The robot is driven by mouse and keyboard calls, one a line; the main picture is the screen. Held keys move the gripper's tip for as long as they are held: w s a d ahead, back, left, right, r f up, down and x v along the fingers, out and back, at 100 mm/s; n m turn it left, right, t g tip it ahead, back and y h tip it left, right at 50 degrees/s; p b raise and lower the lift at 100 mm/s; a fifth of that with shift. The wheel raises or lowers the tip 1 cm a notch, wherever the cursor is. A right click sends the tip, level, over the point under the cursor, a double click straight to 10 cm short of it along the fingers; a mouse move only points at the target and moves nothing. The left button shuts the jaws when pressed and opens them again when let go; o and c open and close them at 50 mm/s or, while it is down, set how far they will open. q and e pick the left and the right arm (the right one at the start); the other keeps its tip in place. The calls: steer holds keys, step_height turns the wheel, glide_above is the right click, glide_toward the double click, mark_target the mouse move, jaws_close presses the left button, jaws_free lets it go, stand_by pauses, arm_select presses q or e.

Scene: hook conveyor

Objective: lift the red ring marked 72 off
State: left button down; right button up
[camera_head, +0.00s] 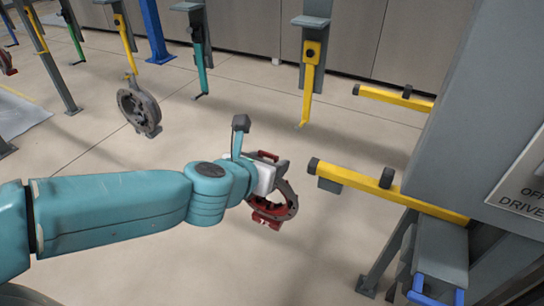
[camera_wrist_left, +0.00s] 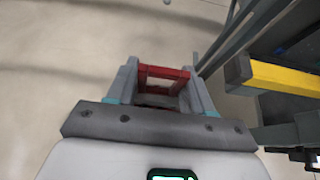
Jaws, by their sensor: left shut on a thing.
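My left gripper (camera_head: 268,185) reaches in from the left and is shut on the red ring (camera_head: 268,218), a dark ring with red blocks at its top and bottom. The ring hangs in the air, just left of the end of a yellow bar (camera_head: 400,195), and looks apart from it. In the left wrist view the ring's red handle (camera_wrist_left: 163,73) sits between the two grey fingers of my gripper (camera_wrist_left: 163,85). The gripper hides part of the ring, and I cannot read a number on it. My right gripper is not in view.
A second yellow bar (camera_head: 395,97) is farther back. A grey post with a sign (camera_head: 522,185) stands at the right. Hanging hooks (camera_head: 308,90) line the back, one holding a dark ring (camera_head: 139,108). The floor between is clear.

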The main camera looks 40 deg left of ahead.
arm_select(q)
steer(key=shift+f+b, duration=0.5)
steer(key=shift+f, duration=0.05)
steer(key=s+d+b, duration=0.3)
steer(key=s+b, duration=0.1)
steer(key=s, duration=0.9)
stand_by(0.9)
